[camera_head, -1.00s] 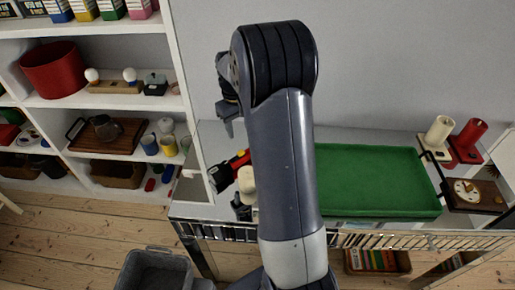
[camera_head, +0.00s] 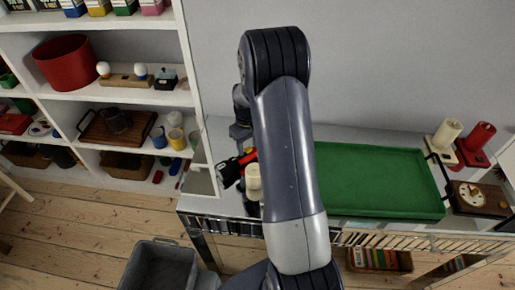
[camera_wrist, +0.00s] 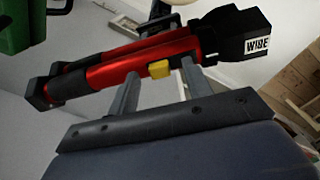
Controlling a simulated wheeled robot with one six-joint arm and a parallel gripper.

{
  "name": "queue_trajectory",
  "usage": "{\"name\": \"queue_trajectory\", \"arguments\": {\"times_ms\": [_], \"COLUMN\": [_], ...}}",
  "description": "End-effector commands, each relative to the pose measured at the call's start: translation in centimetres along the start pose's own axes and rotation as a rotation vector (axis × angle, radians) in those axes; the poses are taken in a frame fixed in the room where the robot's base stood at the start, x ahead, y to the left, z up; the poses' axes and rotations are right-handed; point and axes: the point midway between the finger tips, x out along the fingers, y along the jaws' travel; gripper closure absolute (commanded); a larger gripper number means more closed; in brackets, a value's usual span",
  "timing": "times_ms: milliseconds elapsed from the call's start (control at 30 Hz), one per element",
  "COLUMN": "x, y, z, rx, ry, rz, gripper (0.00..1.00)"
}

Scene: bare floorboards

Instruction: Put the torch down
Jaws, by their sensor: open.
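The torch (camera_head: 230,171) is red and black and lies at the left end of the white table (camera_head: 222,203), partly behind my arm. In the wrist view the torch (camera_wrist: 95,75) lies across the picture, with a yellow switch and a wide black head marked "WIDE". My gripper (camera_wrist: 158,72) is open, its two fingers apart and pointing toward the torch body. I cannot tell whether they touch it. In the head view my gripper is mostly hidden behind my arm.
A cream cylinder (camera_head: 253,184) stands close beside the torch. A large green tray (camera_head: 375,182) fills the middle of the table. A shelf unit (camera_head: 190,60) stands at the left.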

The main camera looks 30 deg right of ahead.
Motion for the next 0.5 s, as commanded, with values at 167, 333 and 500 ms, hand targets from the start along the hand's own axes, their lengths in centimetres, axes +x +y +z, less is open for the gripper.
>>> {"name": "queue_trajectory", "arguments": {"times_ms": [167, 333, 500], "x": [0.52, 0.51, 0.49], "y": [0.01, 0.01, 0.01], "z": [0.02, 0.02, 0.02], "rx": [0.0, 0.0, 0.0], "ry": [0.0, 0.0, 0.0], "rz": [0.0, 0.0, 0.0], "gripper": [0.53, 0.57, 0.71]}}
